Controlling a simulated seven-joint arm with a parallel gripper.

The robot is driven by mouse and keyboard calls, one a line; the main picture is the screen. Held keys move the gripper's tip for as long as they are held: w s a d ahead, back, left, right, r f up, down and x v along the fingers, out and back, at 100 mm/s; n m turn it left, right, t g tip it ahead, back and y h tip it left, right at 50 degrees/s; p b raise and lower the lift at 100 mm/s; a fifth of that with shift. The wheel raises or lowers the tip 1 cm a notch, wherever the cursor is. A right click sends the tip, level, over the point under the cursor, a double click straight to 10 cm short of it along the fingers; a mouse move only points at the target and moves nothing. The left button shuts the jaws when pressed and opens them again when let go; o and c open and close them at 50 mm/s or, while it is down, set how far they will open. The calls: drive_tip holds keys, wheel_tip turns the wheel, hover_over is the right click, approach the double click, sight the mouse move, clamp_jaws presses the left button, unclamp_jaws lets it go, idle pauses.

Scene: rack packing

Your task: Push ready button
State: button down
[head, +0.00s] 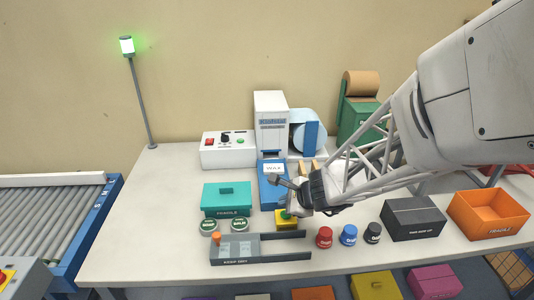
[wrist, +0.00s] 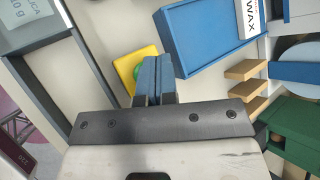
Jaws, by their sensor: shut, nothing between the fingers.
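A yellow box (head: 287,224) with a green push button stands on the table behind the grey slotted holder. In the wrist view the yellow box (wrist: 127,66) shows beside my fingertips, and its green button (wrist: 138,72) is partly hidden by them. My gripper (wrist: 153,78) is shut and empty, with its blue fingertips together. In the head view my gripper (head: 292,208) is right over the yellow box and covers part of it. I cannot tell whether the fingertips touch the button.
A blue WAX box (head: 272,194) lies just behind the button box. A teal FRAGILE box (head: 227,199) and two round tins stand to the left. The grey holder (head: 235,248) is in front. Three small jars stand right. A lamp (head: 127,46) on a pole glows green.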

drive_tip(key=shift+r, duration=2)
drive_tip(key=shift+s+a+r+n, duration=0.1)
drive_tip(key=shift+s+r+n, duration=0.2)
drive_tip(key=shift+r, duration=0.05)
drive_tip(key=s+d+r+n+g+h, duration=0.1)
drive_tip(key=s+d+r+n+h, duration=0.1)
drive_tip(key=s+n, duration=0.4)
drive_tip(key=s+d+r+n+g+h, duration=0.1)
drive_tip(key=s+r+n, duration=0.4)
drive_tip(key=s, duration=0.5)
drive_tip(key=s+d+r+n+g+h, duration=0.2)
drive_tip(key=s+d+r+n+h, duration=0.1)
drive_tip(key=s, duration=0.5)
drive_tip(key=shift+d+r+n, duration=0.5)
drive_tip(key=shift+d+n, duration=0.6)
drive_tip(key=shift+n, duration=0.8)
